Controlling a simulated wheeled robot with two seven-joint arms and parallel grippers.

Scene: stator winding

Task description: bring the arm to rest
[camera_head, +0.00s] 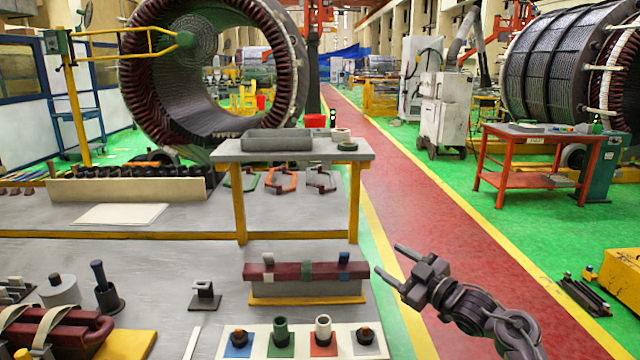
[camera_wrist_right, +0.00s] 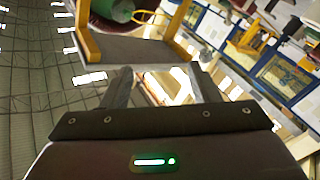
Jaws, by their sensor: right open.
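My right gripper (camera_head: 391,263) is open and empty. It is held in the air to the right of the workbench's edge, over the red walkway, with its fingers pointing left. In the right wrist view its two fingers (camera_wrist_right: 157,90) stand apart with nothing between them. My right arm comes in from the lower right. My left gripper is in neither view.
The grey workbench (camera_head: 200,258) carries a dark red bar (camera_head: 305,271) on a stand, near the right gripper. In front is a white board (camera_head: 255,353) with coloured squares and several cylinders. A raised shelf (camera_head: 290,153) stands behind. The red walkway (camera_head: 420,190) is clear.

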